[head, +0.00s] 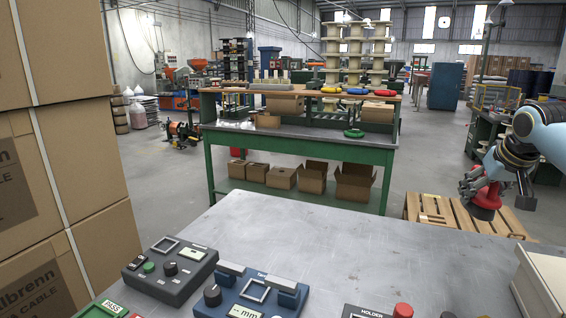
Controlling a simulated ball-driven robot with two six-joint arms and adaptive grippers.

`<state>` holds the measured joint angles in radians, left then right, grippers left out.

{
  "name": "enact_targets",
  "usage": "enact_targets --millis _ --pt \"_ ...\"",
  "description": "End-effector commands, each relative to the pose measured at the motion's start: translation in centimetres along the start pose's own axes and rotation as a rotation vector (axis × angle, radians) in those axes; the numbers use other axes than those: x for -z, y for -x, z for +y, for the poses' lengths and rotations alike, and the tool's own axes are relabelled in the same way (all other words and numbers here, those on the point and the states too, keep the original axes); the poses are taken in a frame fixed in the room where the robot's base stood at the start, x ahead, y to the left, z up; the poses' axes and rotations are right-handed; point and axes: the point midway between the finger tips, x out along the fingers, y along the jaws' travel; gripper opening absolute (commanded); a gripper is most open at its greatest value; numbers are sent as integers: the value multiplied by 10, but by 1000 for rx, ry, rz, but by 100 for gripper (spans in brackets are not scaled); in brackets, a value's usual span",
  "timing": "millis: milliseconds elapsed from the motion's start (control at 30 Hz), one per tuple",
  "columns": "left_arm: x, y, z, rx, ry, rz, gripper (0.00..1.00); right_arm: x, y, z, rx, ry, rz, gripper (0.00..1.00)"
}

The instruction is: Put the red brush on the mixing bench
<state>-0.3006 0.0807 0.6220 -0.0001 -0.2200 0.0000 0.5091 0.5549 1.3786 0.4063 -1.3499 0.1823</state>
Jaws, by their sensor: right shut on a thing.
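My right gripper (492,186) is at the right, its arm coming in from the right edge. The brush shows in the air past the far right edge of the grey table, in front of a wooden pallet. The gripper's fingers partly cover it. A green bench (300,141) with a grey top stands across the aisle, apart from the brush; I cannot tell if it is the mixing bench. My left gripper is not in view.
The near grey table (320,240) has a clear middle. Devices (170,268) line its front edge, and a pale box (540,280) is at its right. Stacked cartons (60,170) block the left. The pallet (450,214) lies on the floor. Another green bench (485,130) stands far right.

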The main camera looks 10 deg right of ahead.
Motion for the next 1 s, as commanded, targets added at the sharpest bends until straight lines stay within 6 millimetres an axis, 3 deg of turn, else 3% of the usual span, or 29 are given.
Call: enact_targets --millis 100,333,467,600,800,900,1000 --pt "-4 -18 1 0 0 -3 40 -13 -10 -31 31 38 7 15" --pt "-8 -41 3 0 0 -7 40 -42 5 -102 126 187 9 15" --pt "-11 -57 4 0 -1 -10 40 -71 29 -152 224 338 12 15" --pt "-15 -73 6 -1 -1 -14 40 -112 70 -202 361 554 12 15" --pt "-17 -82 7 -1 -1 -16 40 -163 130 -236 539 843 10 15" --pt "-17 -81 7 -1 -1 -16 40 -177 151 -238 602 945 9 15" --pt "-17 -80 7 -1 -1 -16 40 -186 159 -237 639 997 10 15"
